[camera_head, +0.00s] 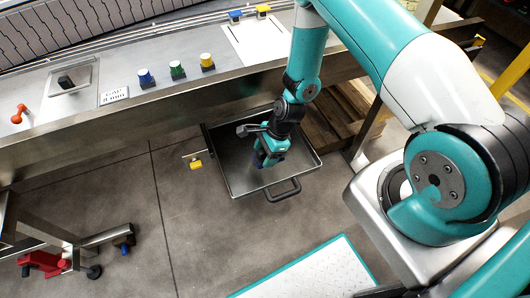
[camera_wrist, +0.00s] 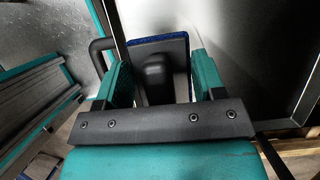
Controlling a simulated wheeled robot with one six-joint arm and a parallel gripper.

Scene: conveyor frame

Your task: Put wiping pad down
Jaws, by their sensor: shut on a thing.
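The wiping pad has a black body and handle with a blue pad edge; it shows in the wrist view (camera_wrist: 158,42) between the two teal fingers. My gripper (camera_wrist: 153,78) is shut on its black handle. In the head view my gripper (camera_head: 268,150) points down over the metal tray (camera_head: 236,168), inside its rim. The pad is mostly hidden there by my gripper. I cannot tell whether the pad touches the tray floor.
The tray has a black handle (camera_head: 283,191) at its front. A yellow piece (camera_head: 195,164) is left of it. The conveyor frame (camera_head: 110,135) runs behind, with blue (camera_head: 146,78), green (camera_head: 177,70) and yellow (camera_head: 207,62) knobs. A wooden pallet (camera_head: 335,120) stands right.

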